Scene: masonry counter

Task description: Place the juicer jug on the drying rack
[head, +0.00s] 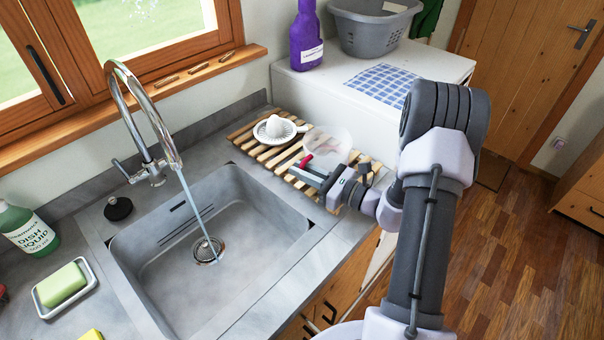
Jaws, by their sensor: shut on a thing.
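A clear, see-through bowl-shaped vessel (332,142), which I take for the juicer jug, is over the right part of the slatted wooden drying rack (243,134). My gripper (306,169) is at the jug's near left side, shut on it. A small red part shows at the fingertips; I cannot tell whether it belongs to the jug or the gripper. The grip itself is partly hidden. I cannot tell whether the jug touches the slats. A white juicer top with a reamer cone (275,128) sits on the rack, left of the jug.
The sink (170,270) lies left of the rack, with water running from the tap (150,115). A white appliance (440,66) behind the rack bears a purple bottle (306,40), a grey basket (372,28) and a checked cloth (381,82).

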